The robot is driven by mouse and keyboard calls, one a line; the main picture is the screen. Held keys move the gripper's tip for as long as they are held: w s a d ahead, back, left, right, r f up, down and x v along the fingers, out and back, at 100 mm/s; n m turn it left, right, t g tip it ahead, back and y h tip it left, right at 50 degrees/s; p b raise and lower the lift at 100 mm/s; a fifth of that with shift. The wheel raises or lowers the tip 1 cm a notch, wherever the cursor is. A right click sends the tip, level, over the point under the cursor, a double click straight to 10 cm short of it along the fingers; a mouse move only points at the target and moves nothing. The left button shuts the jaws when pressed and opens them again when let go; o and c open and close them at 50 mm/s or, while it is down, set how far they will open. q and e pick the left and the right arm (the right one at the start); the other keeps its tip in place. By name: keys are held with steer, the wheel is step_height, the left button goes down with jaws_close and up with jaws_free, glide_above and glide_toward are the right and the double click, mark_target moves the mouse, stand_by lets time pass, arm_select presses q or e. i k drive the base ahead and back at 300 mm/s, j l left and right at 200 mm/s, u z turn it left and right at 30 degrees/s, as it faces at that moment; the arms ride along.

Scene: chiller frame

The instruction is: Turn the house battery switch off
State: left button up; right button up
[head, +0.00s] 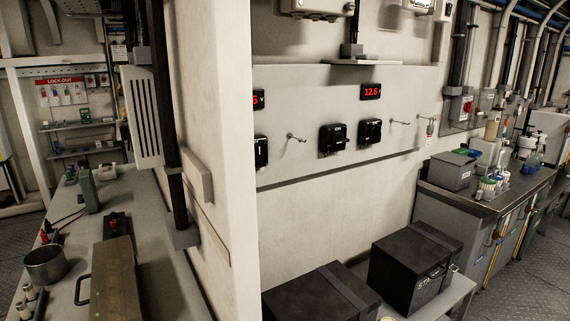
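Black battery switches sit on a pale wall panel (300,170) in the head view. One switch (332,139) is near the panel's middle, another (370,131) is just right of it, and a third (261,152) is partly hidden by the white wall edge at left. Their small labels are unreadable, so I cannot tell which is the house switch or how each is set. A red display (371,92) above the right switch reads 12.6; another (258,98) is cut off by the wall edge. Neither of my grippers is in view.
Two black boxes, one left (320,294) and one right (414,262), stand on a low shelf below the panel. A white wall end (215,130) divides this from a left bench (150,225). A grey-topped workbench (480,200) stands at right.

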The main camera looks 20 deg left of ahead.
mark_target(259, 153)
steer(key=i+l+u, duration=0.15)
steer(key=u, duration=0.25)
steer(key=i+l+u, duration=0.25)
steer(key=u, duration=0.15)
steer(key=i+l+u, duration=0.25)
steer(key=u, duration=0.15)
steer(key=i+l, duration=0.1)
steer(key=l, duration=1.05)
steer(key=i+l, duration=0.15)
steer(key=l, duration=0.45)
steer(key=i+l, duration=0.1)
steer(key=l, duration=0.5)
steer(key=j+u, duration=0.05)
